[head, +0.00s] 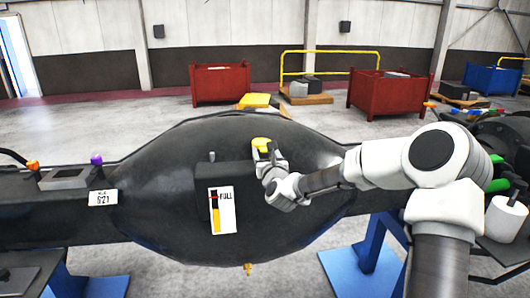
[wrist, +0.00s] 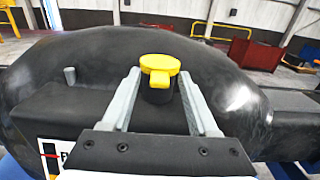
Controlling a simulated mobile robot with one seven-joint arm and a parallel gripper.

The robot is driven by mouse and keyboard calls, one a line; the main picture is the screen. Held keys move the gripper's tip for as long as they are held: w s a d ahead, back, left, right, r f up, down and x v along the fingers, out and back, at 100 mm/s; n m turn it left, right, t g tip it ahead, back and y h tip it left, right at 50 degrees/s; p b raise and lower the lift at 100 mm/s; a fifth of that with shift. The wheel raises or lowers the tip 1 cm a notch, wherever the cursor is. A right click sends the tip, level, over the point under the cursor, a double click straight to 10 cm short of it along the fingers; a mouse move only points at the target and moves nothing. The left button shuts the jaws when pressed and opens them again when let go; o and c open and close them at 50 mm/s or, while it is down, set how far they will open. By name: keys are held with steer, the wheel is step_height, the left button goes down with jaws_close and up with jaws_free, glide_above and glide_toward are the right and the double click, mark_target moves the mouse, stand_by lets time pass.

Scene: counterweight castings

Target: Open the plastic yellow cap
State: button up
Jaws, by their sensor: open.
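The yellow cap (head: 261,144) sits on top of the black bulging casting (head: 165,180). In the wrist view the cap (wrist: 160,65) is a round lid with a tab facing me, on a short black neck (wrist: 157,96). It looks closed. My gripper (wrist: 158,78) is open, with one grey finger on each side of the neck in the picture. I cannot tell whether either finger touches it. In the head view my gripper (head: 268,152) is beside the cap and partly covers the neck.
A FULL level gauge (head: 222,211) is on the casting's front, and a small grey peg (wrist: 70,75) stands left of the cap. Red bins (head: 221,84), a blue bin (head: 491,79) and a yellow rail (head: 330,54) stand behind on the floor. The space above the cap looks clear.

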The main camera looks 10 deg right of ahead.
jaws_close()
stand_by(1.3)
